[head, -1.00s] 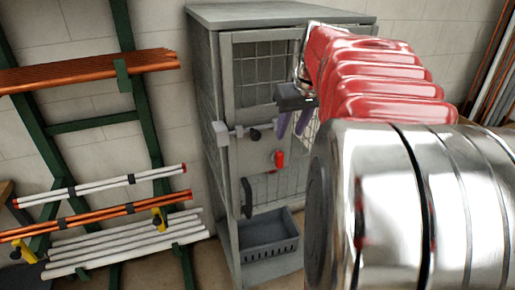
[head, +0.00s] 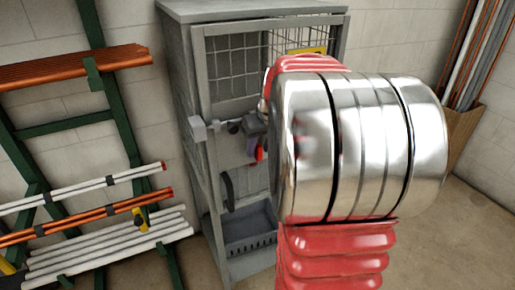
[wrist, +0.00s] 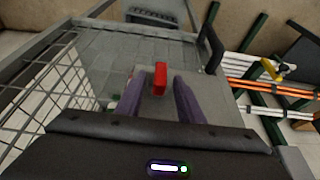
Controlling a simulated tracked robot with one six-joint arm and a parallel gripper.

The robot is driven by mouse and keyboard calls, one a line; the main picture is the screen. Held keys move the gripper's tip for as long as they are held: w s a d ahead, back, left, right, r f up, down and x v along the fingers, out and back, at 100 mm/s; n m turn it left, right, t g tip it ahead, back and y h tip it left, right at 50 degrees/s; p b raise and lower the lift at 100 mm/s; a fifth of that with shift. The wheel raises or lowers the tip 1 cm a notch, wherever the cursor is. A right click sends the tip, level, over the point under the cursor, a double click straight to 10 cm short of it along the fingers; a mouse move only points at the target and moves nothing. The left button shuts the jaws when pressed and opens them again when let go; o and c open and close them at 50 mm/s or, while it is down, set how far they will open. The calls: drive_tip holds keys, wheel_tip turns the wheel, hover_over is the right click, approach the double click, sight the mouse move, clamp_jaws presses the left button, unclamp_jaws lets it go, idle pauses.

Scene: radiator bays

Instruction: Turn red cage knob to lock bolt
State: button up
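The red knob (head: 259,154) sits on the front of the grey wire cage (head: 183,105), partly hidden by my gripper and arm. In the wrist view the knob (wrist: 160,79) shows as a red block on a grey plate (wrist: 205,98). My gripper (wrist: 157,84) has its two purple fingers spread, one on each side of the knob, with visible gaps. I cannot tell how deep the knob lies between them. In the head view my gripper (head: 254,146) is right at the knob. A grey horizontal bar (head: 222,126), perhaps the bolt, crosses the cage's left front edge.
A black handle (head: 228,191) and a grey bin (head: 250,232) are low on the cage front. A green rack (head: 115,110) with copper and white pipes stands to the left. A box of long pipes (head: 465,130) stands at the right wall.

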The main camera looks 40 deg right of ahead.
drive_tip(key=shift+f, duration=0.1)
drive_tip(key=shift+c, duration=0.2)
drive_tip(key=c, duration=0.6)
drive_tip(key=shift+a, duration=0.2)
drive_tip(key=shift+c, duration=0.3)
drive_tip(key=shift+d, duration=0.15)
